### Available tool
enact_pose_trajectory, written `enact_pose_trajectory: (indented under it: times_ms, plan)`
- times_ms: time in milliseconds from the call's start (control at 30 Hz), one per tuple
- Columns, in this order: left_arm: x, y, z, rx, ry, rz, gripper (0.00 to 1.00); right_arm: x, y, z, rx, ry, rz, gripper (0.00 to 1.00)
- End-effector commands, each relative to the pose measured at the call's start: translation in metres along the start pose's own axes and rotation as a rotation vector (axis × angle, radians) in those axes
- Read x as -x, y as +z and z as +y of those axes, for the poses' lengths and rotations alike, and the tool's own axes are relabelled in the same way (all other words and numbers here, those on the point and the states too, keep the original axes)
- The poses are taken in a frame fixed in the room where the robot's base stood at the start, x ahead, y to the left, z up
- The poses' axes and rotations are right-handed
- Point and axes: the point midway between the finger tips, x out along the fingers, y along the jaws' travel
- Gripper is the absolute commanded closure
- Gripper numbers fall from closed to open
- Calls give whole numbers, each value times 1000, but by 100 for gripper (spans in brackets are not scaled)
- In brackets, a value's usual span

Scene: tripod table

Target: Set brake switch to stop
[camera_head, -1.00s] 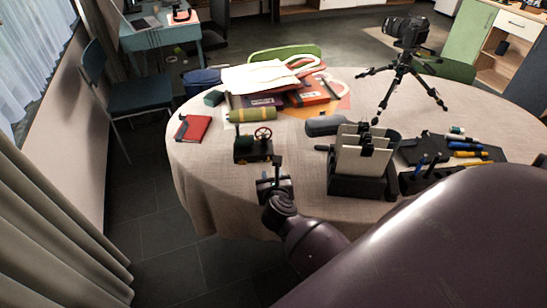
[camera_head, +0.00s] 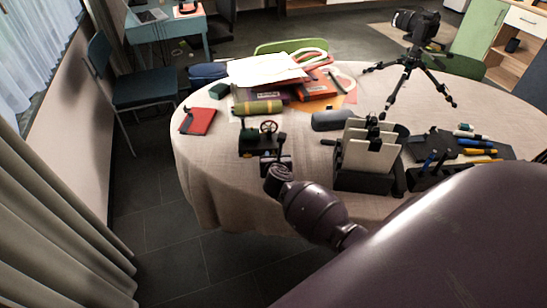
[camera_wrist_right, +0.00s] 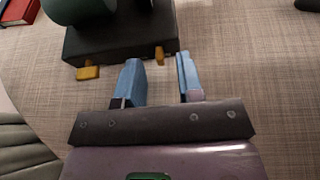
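Which part is the brake switch, I cannot tell. My right gripper (camera_head: 279,157) is close in front of the machine. In the wrist view its blue fingers (camera_wrist_right: 159,78) are apart with only cloth between them, just short of the right tab. My left gripper is out of view.
A black file holder (camera_head: 365,180) stands right of my right gripper. A red notebook (camera_head: 199,121) and a yellow-green roll (camera_head: 258,107) lie beyond the machine. A camera tripod (camera_head: 410,75) stands at the back right.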

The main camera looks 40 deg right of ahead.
Motion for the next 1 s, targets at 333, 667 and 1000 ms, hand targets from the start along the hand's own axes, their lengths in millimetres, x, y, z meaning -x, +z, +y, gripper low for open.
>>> enact_pose_trajectory:
  times_ms: [333,667,1000]
  plan:
    - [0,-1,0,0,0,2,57,-6,1,0,-1,0,-1,66]
    - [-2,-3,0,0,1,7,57,-6,1,0,-1,0,0,100]
    - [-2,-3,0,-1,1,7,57,-6,0,4,-2,1,0,100]
